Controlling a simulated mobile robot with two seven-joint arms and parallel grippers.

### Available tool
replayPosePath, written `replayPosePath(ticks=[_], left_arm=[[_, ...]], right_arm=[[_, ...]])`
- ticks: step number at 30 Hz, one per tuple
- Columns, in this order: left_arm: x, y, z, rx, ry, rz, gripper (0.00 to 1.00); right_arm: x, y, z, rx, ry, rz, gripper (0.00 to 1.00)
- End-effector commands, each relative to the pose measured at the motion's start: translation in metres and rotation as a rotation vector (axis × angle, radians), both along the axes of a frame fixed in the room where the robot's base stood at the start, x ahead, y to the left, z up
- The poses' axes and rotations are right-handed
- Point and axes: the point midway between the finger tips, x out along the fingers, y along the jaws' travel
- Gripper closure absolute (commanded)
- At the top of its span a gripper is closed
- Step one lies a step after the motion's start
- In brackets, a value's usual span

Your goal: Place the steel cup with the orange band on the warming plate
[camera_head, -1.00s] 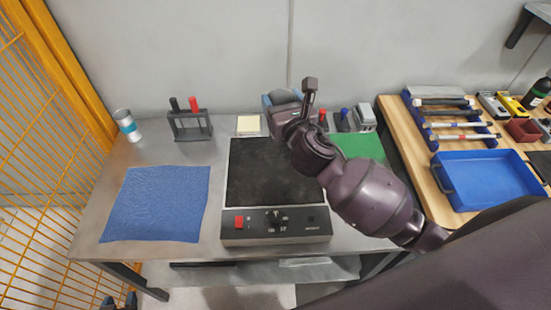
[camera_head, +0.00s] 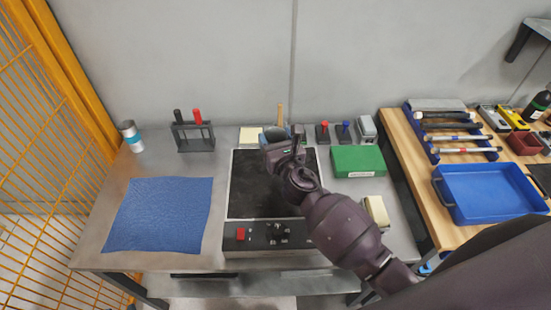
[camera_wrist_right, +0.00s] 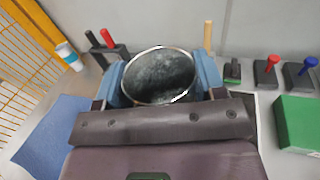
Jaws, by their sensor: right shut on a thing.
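My right gripper (camera_head: 277,137) is shut on a steel cup, over the back part of the warming plate. In the right wrist view the cup (camera_wrist_right: 160,78) shows its round rim and dark, empty inside between the blue fingers. Its band and base are hidden, so I cannot tell whether it touches the plate. The warming plate (camera_head: 250,190) has a black top and a front panel with a red switch and knob. My left gripper is not in view.
A blue cloth (camera_head: 158,215) lies left of the plate. A rack with black and red handles (camera_head: 194,135) stands behind it. A green box (camera_head: 358,161) and a pale block (camera_head: 376,212) are to the right. A blue tray (camera_head: 490,193) sits on the wooden bench.

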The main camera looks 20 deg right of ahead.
Motion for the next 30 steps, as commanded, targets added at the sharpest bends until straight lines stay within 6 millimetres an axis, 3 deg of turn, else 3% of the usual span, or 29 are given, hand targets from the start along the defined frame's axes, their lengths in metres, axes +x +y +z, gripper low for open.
replayPosePath(ticks=[2,9,18,30], left_arm=[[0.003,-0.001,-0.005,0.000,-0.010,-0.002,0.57],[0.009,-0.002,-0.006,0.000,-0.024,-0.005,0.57],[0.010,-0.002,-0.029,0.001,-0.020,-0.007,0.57],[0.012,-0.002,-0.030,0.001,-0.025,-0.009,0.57]], right_arm=[[0.000,0.000,-0.017,0.001,0.002,-0.001,0.71],[0.000,0.000,-0.028,0.000,-0.001,0.000,0.71],[0.000,0.000,-0.064,0.001,0.002,0.000,0.71],[0.000,0.000,-0.067,-0.001,0.000,0.000,0.71]])
